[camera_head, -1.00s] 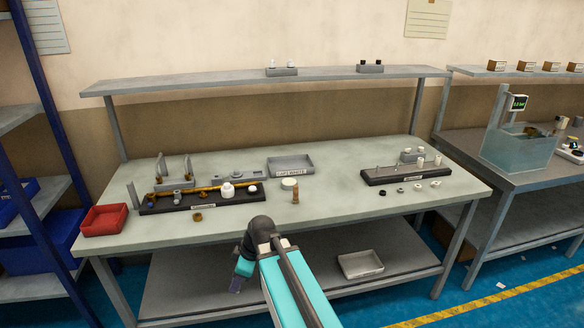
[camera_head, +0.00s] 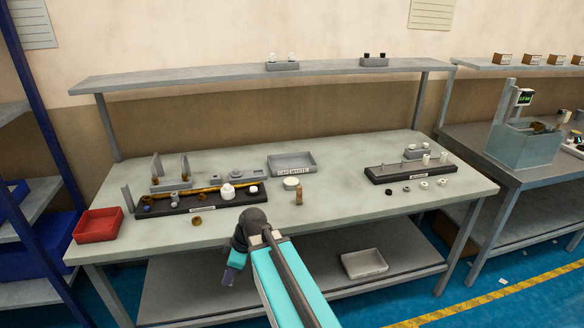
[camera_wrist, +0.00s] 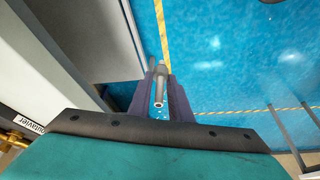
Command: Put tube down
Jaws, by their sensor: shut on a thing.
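A grey metal tube (camera_wrist: 159,98) with a hollow end lies between the two dark fingers of my gripper (camera_wrist: 161,84) in the wrist view. My gripper is shut on it and holds it out over the blue floor. In the head view my gripper (camera_head: 232,272) hangs in front of the workbench's front edge, below the bench top. The tube cannot be made out there.
The workbench (camera_head: 330,205) carries a black fixture (camera_head: 175,206) at left, a labelled grey tray (camera_head: 292,163), a red bin (camera_head: 98,225) and another black fixture (camera_head: 405,173) at right. A white tray (camera_head: 364,263) sits on the lower shelf.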

